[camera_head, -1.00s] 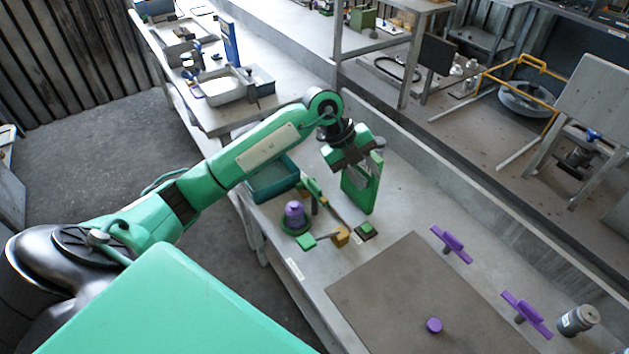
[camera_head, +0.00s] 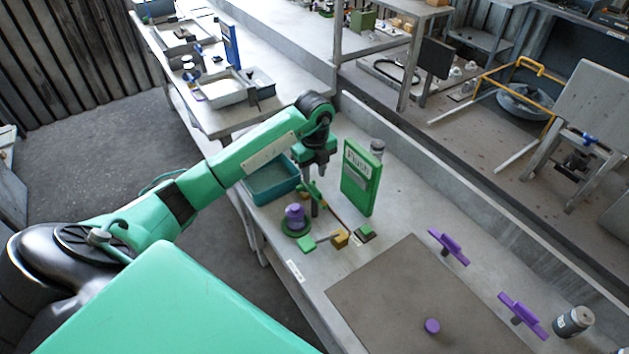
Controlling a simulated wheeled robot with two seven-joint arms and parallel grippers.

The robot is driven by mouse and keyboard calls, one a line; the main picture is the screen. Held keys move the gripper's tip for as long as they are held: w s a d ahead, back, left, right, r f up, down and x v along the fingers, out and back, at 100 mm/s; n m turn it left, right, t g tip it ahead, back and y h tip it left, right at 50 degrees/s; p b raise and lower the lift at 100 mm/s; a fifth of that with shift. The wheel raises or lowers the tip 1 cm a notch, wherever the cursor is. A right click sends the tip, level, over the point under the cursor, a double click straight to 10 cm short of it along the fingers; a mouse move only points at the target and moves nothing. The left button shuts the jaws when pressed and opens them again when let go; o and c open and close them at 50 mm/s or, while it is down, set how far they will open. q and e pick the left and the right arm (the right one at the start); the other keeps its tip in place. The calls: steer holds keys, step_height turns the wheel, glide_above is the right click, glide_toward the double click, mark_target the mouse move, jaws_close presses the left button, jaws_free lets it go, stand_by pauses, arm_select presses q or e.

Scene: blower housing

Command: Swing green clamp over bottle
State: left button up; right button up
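A purple bottle (camera_head: 294,215) stands upright in a round green base (camera_head: 297,231) near the bench's left edge. A green clamp arm (camera_head: 312,188) sits just behind and right of the bottle, beside a grey post; it does not cover the bottle top. My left gripper (camera_head: 318,174) points down at the clamp arm, right of and above the bottle. Whether its fingers touch the clamp, or are open or shut, is too small to tell. My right gripper is out of view.
A green upright board (camera_head: 361,180) with lettering stands close right of my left gripper. A teal tray (camera_head: 270,183) lies behind the bottle. A yellow block (camera_head: 340,238) and a green pad (camera_head: 307,243) lie in front.

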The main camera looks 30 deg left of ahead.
mark_target(314, 186)
arm_select(q)
steer(key=shift+f+p, duration=0.5)
steer(key=shift+f, duration=2.05)
jaws_close()
